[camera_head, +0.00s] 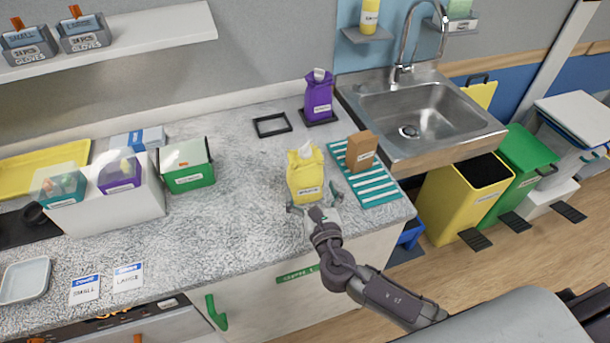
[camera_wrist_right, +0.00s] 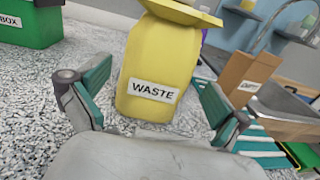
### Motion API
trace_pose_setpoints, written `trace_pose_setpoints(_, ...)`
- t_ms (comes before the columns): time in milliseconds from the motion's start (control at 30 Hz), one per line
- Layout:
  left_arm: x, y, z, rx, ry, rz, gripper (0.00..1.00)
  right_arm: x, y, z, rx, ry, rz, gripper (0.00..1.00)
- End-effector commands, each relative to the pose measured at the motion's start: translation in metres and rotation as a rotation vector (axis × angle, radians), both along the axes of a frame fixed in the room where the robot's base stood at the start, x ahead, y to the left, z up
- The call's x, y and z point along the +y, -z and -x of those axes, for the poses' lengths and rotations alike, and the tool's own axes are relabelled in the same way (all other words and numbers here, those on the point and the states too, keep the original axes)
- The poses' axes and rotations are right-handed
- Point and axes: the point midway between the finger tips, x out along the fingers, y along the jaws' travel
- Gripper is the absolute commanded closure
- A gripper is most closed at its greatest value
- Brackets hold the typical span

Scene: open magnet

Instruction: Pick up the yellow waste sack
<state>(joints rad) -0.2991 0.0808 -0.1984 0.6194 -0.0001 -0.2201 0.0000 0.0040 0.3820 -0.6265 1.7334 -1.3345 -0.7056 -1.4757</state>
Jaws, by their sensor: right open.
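The yellow waste sack (camera_head: 305,178) stands upright on the speckled counter near its front edge, with a gathered top. In the right wrist view the sack (camera_wrist_right: 158,65) shows a white label reading WASTE. My right gripper (camera_head: 314,208) is open, just in front of the sack at its base. In the right wrist view its two teal-padded fingers (camera_wrist_right: 155,98) stand apart, one on each side of the sack's lower part. I cannot tell whether either finger touches it. My left gripper is not in view.
A brown box (camera_head: 361,151) stands on a teal striped mat (camera_head: 372,187) right of the sack. A purple sack (camera_head: 318,97) and an empty black frame (camera_head: 272,125) are behind. A green box (camera_head: 186,165) is left. The sink (camera_head: 425,110) is at the back right.

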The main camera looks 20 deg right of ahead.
Motion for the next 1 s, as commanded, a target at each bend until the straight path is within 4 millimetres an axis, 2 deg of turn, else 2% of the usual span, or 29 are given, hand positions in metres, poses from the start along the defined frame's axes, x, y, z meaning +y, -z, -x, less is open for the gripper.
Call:
trace_pose_setpoints(233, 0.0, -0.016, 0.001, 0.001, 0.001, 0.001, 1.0, 0.0, -0.005, -0.033, -0.002, 0.001, 0.001, 0.0)
trace_pose_setpoints(367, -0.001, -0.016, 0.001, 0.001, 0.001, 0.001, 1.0, -0.001, -0.002, -0.048, -0.001, 0.001, 0.0, 0.0)
trace_pose_setpoints(667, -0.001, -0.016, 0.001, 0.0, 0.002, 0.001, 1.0, -0.002, -0.001, -0.052, 0.001, 0.0, -0.002, 0.02)
trace_pose_setpoints(1000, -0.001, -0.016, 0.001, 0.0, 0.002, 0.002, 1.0, -0.002, -0.002, -0.052, -0.002, 0.001, -0.001, 0.57)
